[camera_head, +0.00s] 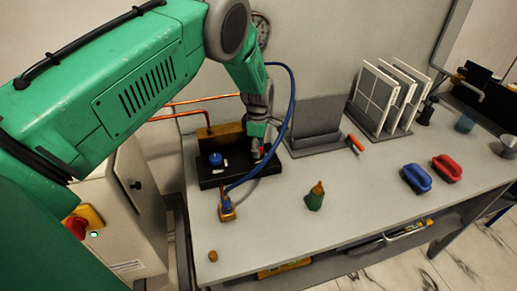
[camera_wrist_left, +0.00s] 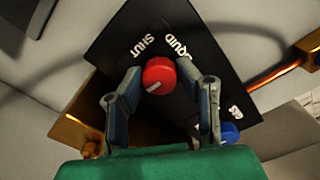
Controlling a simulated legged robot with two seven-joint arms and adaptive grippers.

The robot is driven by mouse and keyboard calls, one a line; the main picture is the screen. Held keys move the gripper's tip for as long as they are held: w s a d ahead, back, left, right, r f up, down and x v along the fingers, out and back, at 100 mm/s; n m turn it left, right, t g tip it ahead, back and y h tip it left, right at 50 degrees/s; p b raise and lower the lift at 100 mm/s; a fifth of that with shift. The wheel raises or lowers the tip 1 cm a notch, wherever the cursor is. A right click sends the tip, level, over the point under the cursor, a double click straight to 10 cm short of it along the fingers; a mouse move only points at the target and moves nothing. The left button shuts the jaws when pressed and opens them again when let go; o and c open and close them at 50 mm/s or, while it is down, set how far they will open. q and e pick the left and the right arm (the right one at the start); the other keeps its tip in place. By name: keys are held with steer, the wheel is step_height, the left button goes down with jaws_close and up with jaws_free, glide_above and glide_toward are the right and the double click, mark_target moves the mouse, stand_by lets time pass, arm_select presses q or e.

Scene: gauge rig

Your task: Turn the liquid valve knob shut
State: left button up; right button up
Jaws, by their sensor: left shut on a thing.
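The red liquid valve knob (camera_wrist_left: 159,75) sits on a black panel (camera_wrist_left: 130,32) lettered LIQUID and SHUT in the left wrist view. A white mark runs across the knob's lower part in that view. My left gripper (camera_wrist_left: 160,70) has a finger on each side of the knob and is shut on it. In the head view my left gripper (camera_head: 258,146) reaches down onto the right part of the black panel (camera_head: 212,181), mostly covering the knob there. My right gripper is out of view.
A blue knob (camera_head: 216,158) is on the panel's left part. A blue hose (camera_head: 290,100) arcs beside my gripper to a brass fitting (camera_head: 227,211). Copper pipes (camera_head: 185,115) run behind. A green bottle (camera_head: 316,197) and a grey holder (camera_head: 318,125) stand to the right.

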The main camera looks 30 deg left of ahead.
arm_select(q)
steer(key=m+b, duration=0.1)
steer(key=m, duration=0.2)
steer(key=shift+w+m, duration=0.15)
steer(key=shift+m, duration=0.25)
steer(key=m+b, duration=0.1)
steer(key=m, duration=0.3)
steer(key=shift+r, duration=0.1)
steer(key=m, duration=0.5)
steer(key=shift+r+m+b, duration=0.1)
steer(key=shift+m+b, duration=0.35)
steer(key=shift+m, duration=1.75)
steer(key=shift+a, duration=0.1)
steer(key=o, duration=0.9)
steer(key=shift+w, duration=0.1)
steer(key=shift+o, duration=1.2)
